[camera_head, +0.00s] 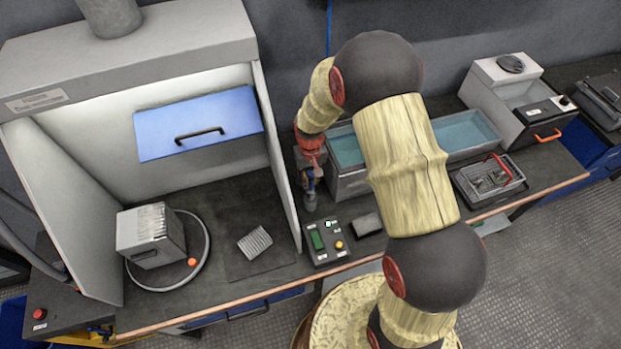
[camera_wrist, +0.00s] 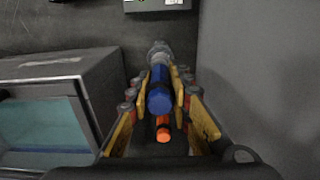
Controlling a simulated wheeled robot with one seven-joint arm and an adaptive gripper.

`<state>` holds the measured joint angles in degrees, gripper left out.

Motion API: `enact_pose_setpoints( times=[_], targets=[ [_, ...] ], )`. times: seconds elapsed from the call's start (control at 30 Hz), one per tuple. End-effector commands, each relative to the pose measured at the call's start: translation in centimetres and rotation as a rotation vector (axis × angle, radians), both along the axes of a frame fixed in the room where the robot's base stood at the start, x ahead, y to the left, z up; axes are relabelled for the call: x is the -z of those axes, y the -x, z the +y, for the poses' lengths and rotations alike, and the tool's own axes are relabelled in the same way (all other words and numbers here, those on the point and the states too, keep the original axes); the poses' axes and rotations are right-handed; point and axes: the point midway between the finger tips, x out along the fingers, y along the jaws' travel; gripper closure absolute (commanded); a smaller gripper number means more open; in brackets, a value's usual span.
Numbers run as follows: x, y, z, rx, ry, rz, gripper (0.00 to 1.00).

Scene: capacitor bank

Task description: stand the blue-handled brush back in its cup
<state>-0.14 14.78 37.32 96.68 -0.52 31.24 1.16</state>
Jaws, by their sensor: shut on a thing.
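My gripper (camera_head: 309,176) is in the gap between the booth's right side wall and the liquid tanks. In the wrist view its yellow-padded fingers (camera_wrist: 160,98) are shut on the blue-handled brush (camera_wrist: 159,92). The blue handle end faces the wrist camera, and a pale grey part shows at the far end. A bit of blue also shows at the gripper in the head view. A small orange cylinder (camera_wrist: 163,128) lies beneath the brush in the wrist view; I cannot tell what it belongs to. I cannot make out the cup clearly; the gripper and brush cover the spot below.
The booth wall (camera_head: 272,150) stands close on one side, the tank (camera_wrist: 70,105) close on the other. A control box (camera_head: 328,240) with buttons sits just in front. A grey ribbed block (camera_head: 254,242) lies in the booth beside a boxy part (camera_head: 150,236) on a turntable.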

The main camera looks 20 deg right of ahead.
Motion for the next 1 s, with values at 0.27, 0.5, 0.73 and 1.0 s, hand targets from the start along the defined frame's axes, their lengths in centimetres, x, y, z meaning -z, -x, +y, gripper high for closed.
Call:
enact_pose_setpoints(
  times=[0.27,0.5,0.73,1.0],
  targets=[
    [2.2,-0.1,0.0,0.000,0.000,-0.001,1.00],
    [3.9,-0.1,0.0,0.000,0.000,-0.001,1.00],
    [4.6,-0.1,0.0,0.000,0.000,-0.001,1.00],
    [4.6,-0.1,0.0,0.000,0.000,-0.001,0.79]
  ],
)
